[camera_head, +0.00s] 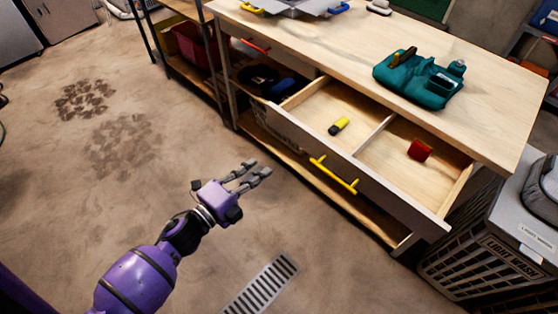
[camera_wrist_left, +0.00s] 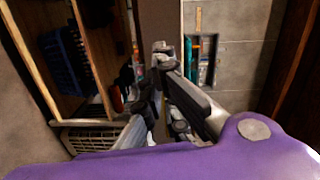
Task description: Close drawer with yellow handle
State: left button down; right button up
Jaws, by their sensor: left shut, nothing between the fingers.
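The drawer (camera_head: 380,186) with the yellow handle (camera_head: 334,175) is pulled open from the wooden workbench. A divider splits it in two. A yellow and black item (camera_head: 339,126) lies in the left compartment and a red item (camera_head: 420,150) in the right one. My left gripper (camera_head: 257,172) is in front of the drawer, left of the handle and apart from it. Its fingers are shut with nothing between them; they also show in the left wrist view (camera_wrist_left: 158,75). My right gripper is not in view.
A teal caddy (camera_head: 420,78) sits on the bench top (camera_head: 470,115). A second drawer with a red handle (camera_head: 257,46) is to the left. A grey laundry basket (camera_head: 480,258) stands close to the right. The floor around my left arm is clear, with a drain grate (camera_head: 262,284).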

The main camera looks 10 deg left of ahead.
pick_arm(q)
jog(key=s+m+h, duration=0.1)
jog(key=s+m, duration=0.1)
send_near(303, 139)
jog(key=p+x, duration=0.1)
jog(key=x, duration=0.5)
jog(key=shift+r, duration=0.1)
jog(key=shift+w+d, duration=0.25)
jog(key=shift+w, duration=0.05)
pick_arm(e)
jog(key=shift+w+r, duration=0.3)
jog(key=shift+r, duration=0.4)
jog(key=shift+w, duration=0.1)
pick_arm(q)
jog(key=shift+w, duration=0.1)
